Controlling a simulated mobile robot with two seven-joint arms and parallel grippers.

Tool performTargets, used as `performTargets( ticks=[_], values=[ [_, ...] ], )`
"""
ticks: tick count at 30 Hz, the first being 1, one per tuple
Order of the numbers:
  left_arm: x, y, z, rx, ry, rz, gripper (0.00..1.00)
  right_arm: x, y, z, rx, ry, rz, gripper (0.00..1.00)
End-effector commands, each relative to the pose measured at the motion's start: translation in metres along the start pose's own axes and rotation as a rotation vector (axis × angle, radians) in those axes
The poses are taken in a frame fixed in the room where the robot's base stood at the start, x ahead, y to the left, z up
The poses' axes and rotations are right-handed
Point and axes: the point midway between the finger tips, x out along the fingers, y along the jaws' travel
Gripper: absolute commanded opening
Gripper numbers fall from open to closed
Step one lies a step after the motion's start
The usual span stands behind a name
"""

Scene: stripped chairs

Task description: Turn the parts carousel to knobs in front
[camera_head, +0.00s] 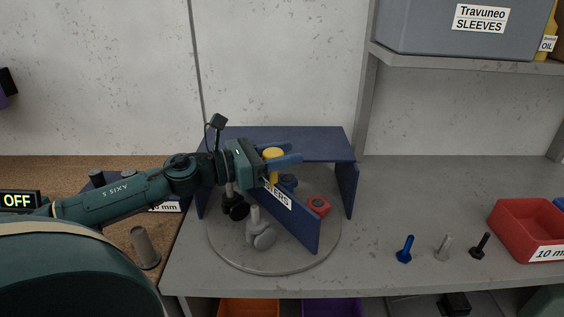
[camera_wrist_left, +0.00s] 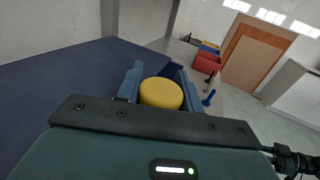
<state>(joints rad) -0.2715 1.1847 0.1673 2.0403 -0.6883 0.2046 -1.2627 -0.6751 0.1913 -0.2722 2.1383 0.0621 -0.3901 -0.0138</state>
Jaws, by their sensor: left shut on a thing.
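The parts carousel is a round grey turntable (camera_head: 262,262) with dark blue divider walls, under a blue top panel (camera_head: 320,145) on side panels. My left gripper (camera_head: 284,159) is shut on a yellow knob (camera_head: 273,152) over the dividers. The knob also shows between the fingers in the left wrist view (camera_wrist_left: 161,94). A divider with a partly hidden label ending in "ERS" (camera_head: 278,196) faces front right. A grey caster (camera_head: 260,233) and a black caster (camera_head: 238,208) stand in the front left compartment. A red part (camera_head: 318,204) and blue parts sit behind the divider. My right gripper is out of view.
A blue bolt (camera_head: 405,249), a grey bolt (camera_head: 443,247) and a black bolt (camera_head: 480,246) stand on the grey bench right of the carousel, near a red bin (camera_head: 520,225). A grey cylinder (camera_head: 144,248) stands at the left. A shelf (camera_head: 460,61) overhangs the right side.

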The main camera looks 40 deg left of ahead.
Motion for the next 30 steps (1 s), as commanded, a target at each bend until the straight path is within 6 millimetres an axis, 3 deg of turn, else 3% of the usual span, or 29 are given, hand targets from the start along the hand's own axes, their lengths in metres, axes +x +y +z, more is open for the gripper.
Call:
performTargets(
  ticks=[3, 13, 30],
  values=[
    [0.0001, -0.0004, -0.0033, 0.001, -0.002, -0.048, 0.00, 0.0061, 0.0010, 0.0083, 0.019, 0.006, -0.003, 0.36],
    [-0.0001, -0.0027, -0.0012, 0.001, -0.002, -0.143, 0.00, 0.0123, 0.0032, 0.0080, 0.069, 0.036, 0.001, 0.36],
    [-0.0002, -0.0034, 0.0006, 0.000, -0.002, -0.173, 0.00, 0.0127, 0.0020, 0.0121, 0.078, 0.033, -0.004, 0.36]
  ],
)
